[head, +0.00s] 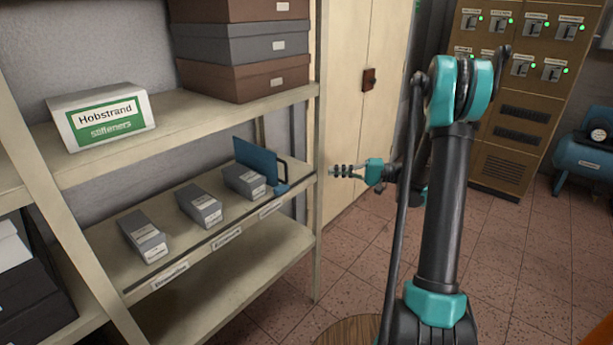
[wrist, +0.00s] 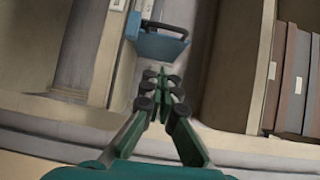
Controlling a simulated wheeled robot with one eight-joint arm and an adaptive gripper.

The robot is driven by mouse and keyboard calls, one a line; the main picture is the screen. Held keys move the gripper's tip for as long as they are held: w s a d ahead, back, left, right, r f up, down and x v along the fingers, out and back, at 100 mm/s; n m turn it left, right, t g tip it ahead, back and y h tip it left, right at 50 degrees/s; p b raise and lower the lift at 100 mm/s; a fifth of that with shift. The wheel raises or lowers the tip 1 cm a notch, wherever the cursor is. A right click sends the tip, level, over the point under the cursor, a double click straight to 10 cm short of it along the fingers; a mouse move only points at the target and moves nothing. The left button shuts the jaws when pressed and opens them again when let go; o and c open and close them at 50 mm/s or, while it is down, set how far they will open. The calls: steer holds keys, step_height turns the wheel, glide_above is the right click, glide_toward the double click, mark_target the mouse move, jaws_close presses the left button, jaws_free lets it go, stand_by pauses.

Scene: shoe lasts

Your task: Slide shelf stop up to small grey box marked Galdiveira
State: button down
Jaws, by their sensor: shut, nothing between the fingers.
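The blue shelf stop (head: 257,160) stands upright at the right end of the middle shelf, with a dark handle on its right side. It also shows in the wrist view (wrist: 158,46). Three small grey boxes with pale labels are in a row left of it: a near one (head: 143,238), a middle one (head: 200,208) and a far one (head: 244,182) close beside the stop. Their labels are too small to read, so I cannot tell which is Galdiveira. My gripper (head: 342,171) is shut and empty, right of the stop and apart from it; its fingers (wrist: 161,82) point toward the stop.
The shelf (head: 110,285) has label strips along its front edge and a post (head: 318,150) at its right end. A Hobstrand box (head: 101,116) and stacked large boxes (head: 245,45) stand above. A cupboard (head: 365,60) is behind. The shelf below is bare.

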steer(key=s+a, duration=0.1)
steer(key=a, duration=1.1)
steer(key=shift+s+a, duration=0.25)
steer(key=shift+s, duration=0.1)
